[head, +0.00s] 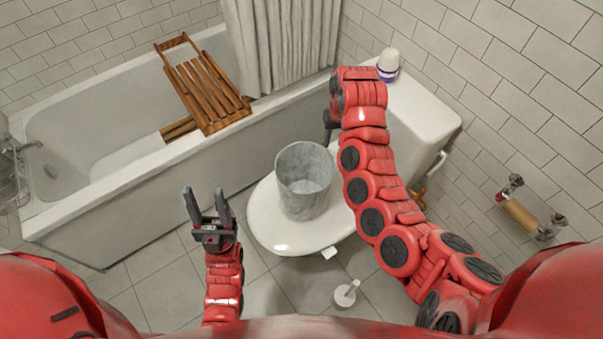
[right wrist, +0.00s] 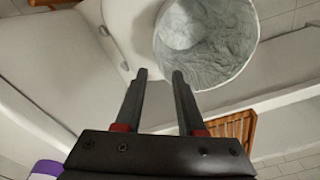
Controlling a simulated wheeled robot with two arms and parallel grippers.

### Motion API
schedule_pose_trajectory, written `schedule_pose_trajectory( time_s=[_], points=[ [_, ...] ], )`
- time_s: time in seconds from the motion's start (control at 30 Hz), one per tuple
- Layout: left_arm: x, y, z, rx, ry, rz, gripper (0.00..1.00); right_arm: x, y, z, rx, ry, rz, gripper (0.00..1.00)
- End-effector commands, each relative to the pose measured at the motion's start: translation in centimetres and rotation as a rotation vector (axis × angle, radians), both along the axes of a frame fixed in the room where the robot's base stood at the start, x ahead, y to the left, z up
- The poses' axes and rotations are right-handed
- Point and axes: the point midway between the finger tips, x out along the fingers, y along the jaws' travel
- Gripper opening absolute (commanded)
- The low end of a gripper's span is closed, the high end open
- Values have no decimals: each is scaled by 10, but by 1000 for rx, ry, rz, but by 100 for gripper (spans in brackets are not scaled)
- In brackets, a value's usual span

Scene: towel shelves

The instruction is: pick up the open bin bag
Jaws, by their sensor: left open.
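The open bin bag (head: 303,200) is a grey, crinkled, cylinder-shaped bag standing upright on the white toilet lid (head: 270,228), its mouth facing up. In the right wrist view its open mouth and inside (right wrist: 210,45) show at the top. My right gripper (right wrist: 160,74) is open and empty, its fingertips close to the near rim in that picture; I cannot tell whether they touch. In the head view my right arm mostly hides that gripper, behind and right of the bag. My left gripper (head: 204,190) is open and empty, left of the bag and apart from it.
A bathtub (head: 120,195) with a wooden rack (head: 200,90) and curtain (head: 285,45) lies at the back left. A white and purple container (head: 388,64) stands on the toilet tank (head: 425,110). A toilet brush (head: 346,294) stands on the floor. A paper holder (head: 525,212) is at right.

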Motion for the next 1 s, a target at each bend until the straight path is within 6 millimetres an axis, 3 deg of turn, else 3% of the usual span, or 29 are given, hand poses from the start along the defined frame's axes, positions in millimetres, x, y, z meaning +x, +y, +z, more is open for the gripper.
schedule_pose_trajectory(
  time_s=[0.17,0.63,1.0],
  points=[
    [0,0,-1,0,1,0,50,-18,-3,4,-19,79,14,38],
    [0,0,8,0,0,0,50,-20,-2,-90,-23,82,15,38],
    [0,0,8,0,0,0,50,-20,-1,-120,-20,77,13,38]
  ],
)
